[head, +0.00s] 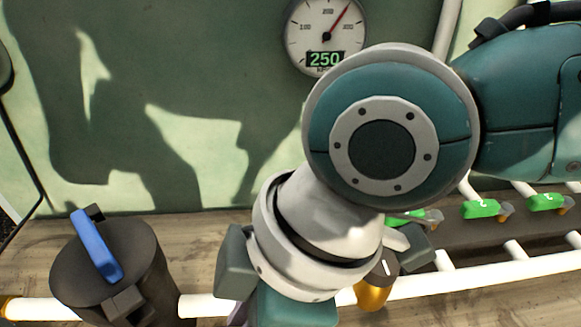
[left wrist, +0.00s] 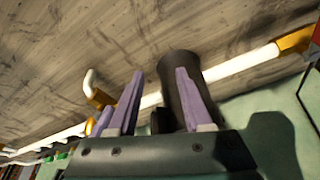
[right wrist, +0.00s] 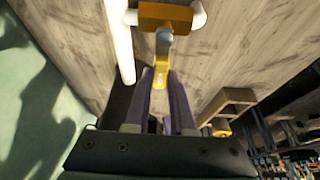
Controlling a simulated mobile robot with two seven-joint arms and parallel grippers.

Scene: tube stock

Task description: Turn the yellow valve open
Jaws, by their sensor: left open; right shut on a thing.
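The yellow valve handle (right wrist: 162,72) shows in the right wrist view, below an orange-yellow fitting (right wrist: 165,16) on a white pipe. My right gripper (right wrist: 160,80) has its purple fingers on either side of the handle's end and is shut on it. In the head view my right arm covers most of this spot, so the handle and fingertips are hidden there. My left gripper (left wrist: 160,82) is open in the left wrist view, with nothing clearly held between its purple fingers. My left gripper cannot be made out in the head view.
A dark cylinder with a blue handle (head: 97,246) stands on the white pipe at left. A round gauge (head: 326,38) on the green wall reads 250. Green-handled valves (head: 481,209) line the right. A gold fitting (head: 372,293) shows beneath my right arm.

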